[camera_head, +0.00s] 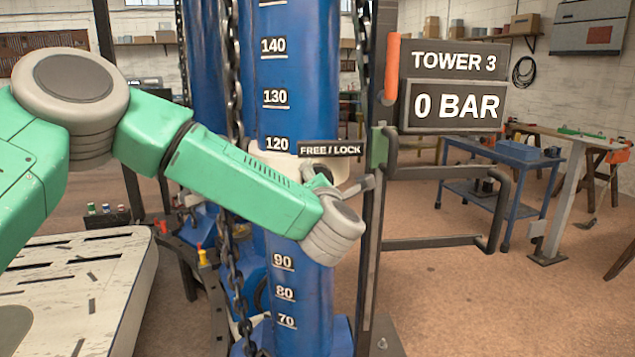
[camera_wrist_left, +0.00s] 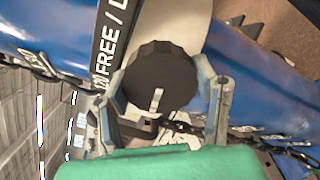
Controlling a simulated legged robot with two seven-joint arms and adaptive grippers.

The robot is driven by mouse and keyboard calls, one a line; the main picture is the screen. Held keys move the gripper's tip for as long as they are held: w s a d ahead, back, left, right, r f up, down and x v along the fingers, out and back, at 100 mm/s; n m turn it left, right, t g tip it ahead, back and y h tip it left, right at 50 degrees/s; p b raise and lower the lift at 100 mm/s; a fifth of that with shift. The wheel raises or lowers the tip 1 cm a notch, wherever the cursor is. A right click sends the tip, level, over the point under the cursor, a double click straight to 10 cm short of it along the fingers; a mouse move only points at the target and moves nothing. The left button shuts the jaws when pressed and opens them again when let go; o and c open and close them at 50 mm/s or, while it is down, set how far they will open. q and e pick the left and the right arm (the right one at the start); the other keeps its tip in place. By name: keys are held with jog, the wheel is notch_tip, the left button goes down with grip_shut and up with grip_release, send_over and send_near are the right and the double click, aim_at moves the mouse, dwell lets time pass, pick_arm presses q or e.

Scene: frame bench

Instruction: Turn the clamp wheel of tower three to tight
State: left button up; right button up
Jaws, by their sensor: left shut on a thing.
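The clamp wheel (camera_wrist_left: 160,70) is a dark, ridged round knob with a short pale mark, which points down in the left wrist view. A FREE / LOCK label (camera_head: 330,149) sits by it on the blue column (camera_head: 295,60) of tower three. My left gripper (camera_wrist_left: 163,88) is shut on the wheel, one finger at each side of its rim. In the head view my left arm and wrist cover most of the gripper and wheel. Signs read TOWER 3 (camera_head: 453,62) and 0 BAR (camera_head: 455,107). My right gripper is out of view.
A dark post (camera_head: 375,240) with pipe rails stands just right of the column, with an orange handle (camera_head: 391,68). A chain (camera_head: 231,230) hangs at the left. A pale slotted table (camera_head: 130,260) stands lower left, a blue cart (camera_head: 490,185) farther right. Floor at lower right is clear.

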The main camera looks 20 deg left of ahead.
pick_arm(q)
jog(key=m, duration=0.4)
jog(key=shift+d+m+p, duration=0.1)
jog(key=shift+m+p, duration=0.3)
jog(key=m+p, duration=0.1)
jog(key=m, duration=0.3)
jog(key=shift+m, duration=0.3)
jog(key=m+p, duration=0.3)
jog(key=m, duration=0.3)
jog(key=shift+f, duration=0.15)
jog(key=m+p, duration=0.1)
jog(key=m, duration=0.2)
jog(key=shift+f+m, duration=0.1)
jog(key=shift+m, duration=0.2)
jog(key=shift+s+f+m, duration=0.1)
jog(key=shift+m, duration=0.3)
jog(key=shift+f+p, duration=0.1)
jog(key=shift+p, duration=0.2)
jog(key=o, duration=1.1)
jog(key=shift+o, duration=0.3)
